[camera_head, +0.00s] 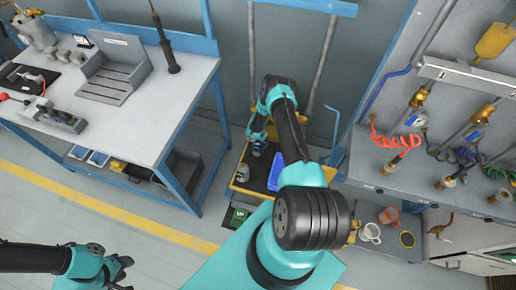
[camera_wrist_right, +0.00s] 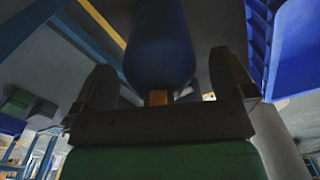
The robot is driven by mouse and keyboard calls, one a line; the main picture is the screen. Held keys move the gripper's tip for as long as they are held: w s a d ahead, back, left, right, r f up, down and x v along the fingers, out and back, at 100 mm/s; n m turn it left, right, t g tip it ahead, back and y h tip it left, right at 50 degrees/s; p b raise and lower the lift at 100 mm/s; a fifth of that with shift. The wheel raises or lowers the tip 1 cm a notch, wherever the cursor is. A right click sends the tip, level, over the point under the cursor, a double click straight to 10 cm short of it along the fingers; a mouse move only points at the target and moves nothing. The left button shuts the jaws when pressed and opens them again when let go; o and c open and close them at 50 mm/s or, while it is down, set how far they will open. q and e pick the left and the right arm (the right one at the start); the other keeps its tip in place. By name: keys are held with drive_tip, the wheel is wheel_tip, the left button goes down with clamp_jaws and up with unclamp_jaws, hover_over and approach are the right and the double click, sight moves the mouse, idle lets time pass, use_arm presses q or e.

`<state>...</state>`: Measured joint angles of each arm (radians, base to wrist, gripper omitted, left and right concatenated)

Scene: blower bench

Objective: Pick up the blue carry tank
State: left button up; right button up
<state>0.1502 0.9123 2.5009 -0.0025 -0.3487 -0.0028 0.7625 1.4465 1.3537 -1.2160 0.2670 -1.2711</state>
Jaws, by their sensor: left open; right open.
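In the right wrist view, a rounded dark blue body (camera_wrist_right: 160,40), which looks like the carry tank, stands between the two fingers of my right gripper (camera_wrist_right: 162,88). The fingers are apart, one on each side of it, and I see no clear contact. In the head view the right gripper (camera_head: 257,137) is over the yellow-edged cart, with a small blue part of the tank (camera_head: 257,150) just below it. My arm hides much of that area. My left gripper (camera_head: 124,275) is open and empty over the floor at the bottom left.
A blue bin (camera_head: 279,172) is on the cart right of the tank; it also shows in the right wrist view (camera_wrist_right: 295,45). A white-topped workbench (camera_head: 150,105) stands at the left. A hose panel (camera_head: 440,110) and lower shelf with mugs (camera_head: 371,233) are at the right.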

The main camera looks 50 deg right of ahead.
drive_tip(key=c, duration=1.7)
drive_tip(key=shift+r, duration=0.15)
wheel_tip(320, 180, up, 10)
drive_tip(key=shift+f, duration=0.1)
idle(0.4)
